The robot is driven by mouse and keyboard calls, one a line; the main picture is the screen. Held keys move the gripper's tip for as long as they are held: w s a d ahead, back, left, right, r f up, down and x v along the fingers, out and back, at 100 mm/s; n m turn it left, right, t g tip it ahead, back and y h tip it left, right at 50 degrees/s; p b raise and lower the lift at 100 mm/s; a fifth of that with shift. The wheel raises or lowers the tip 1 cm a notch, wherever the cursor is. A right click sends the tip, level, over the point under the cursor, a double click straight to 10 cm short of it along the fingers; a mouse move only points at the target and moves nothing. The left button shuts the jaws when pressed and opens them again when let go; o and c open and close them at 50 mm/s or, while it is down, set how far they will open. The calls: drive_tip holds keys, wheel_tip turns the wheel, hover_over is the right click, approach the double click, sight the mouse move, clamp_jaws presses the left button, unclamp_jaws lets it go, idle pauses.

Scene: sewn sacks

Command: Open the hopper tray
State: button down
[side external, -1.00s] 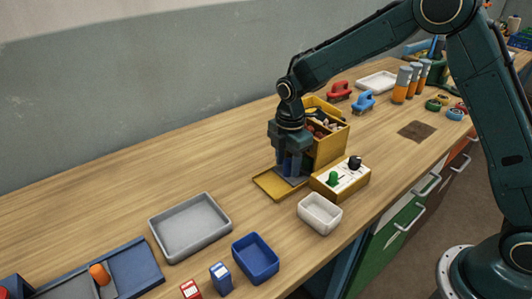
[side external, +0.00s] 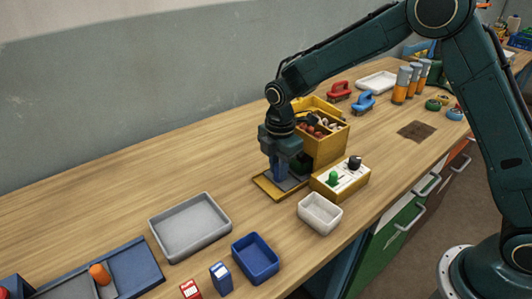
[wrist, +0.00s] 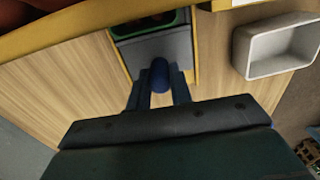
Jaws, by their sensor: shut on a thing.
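The yellow hopper (side external: 328,146) stands on the bench with dark red and pale pieces in its open top. A low yellow-edged frame (side external: 264,188) extends from its foot. The grey hopper tray (wrist: 175,45) lies in this frame and shows partly out from under the hopper, with a green-lined recess (wrist: 127,29) at its hopper end. My gripper (side external: 279,178) is low over the frame. In the wrist view its fingers (wrist: 160,88) are shut around the tray's upright blue handle (wrist: 160,70). My gripper hides part of the tray in the side view.
A control box with green and black knobs (side external: 341,178) stands close right of the frame. A white bin (side external: 320,213), a blue bin (side external: 255,259) and a grey tray (side external: 190,228) stand nearer the camera. The bench left of the frame is clear.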

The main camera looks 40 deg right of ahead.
drive_tip(key=a, duration=0.7)
drive_tip(key=shift+a, duration=0.35)
drive_tip(key=c, duration=1.3)
unclamp_jaws()
drive_tip(key=shift+o, duration=0.2)
drive_tip(key=shift+r, duration=0.1)
wheel_tip(320, 180, up, 14)
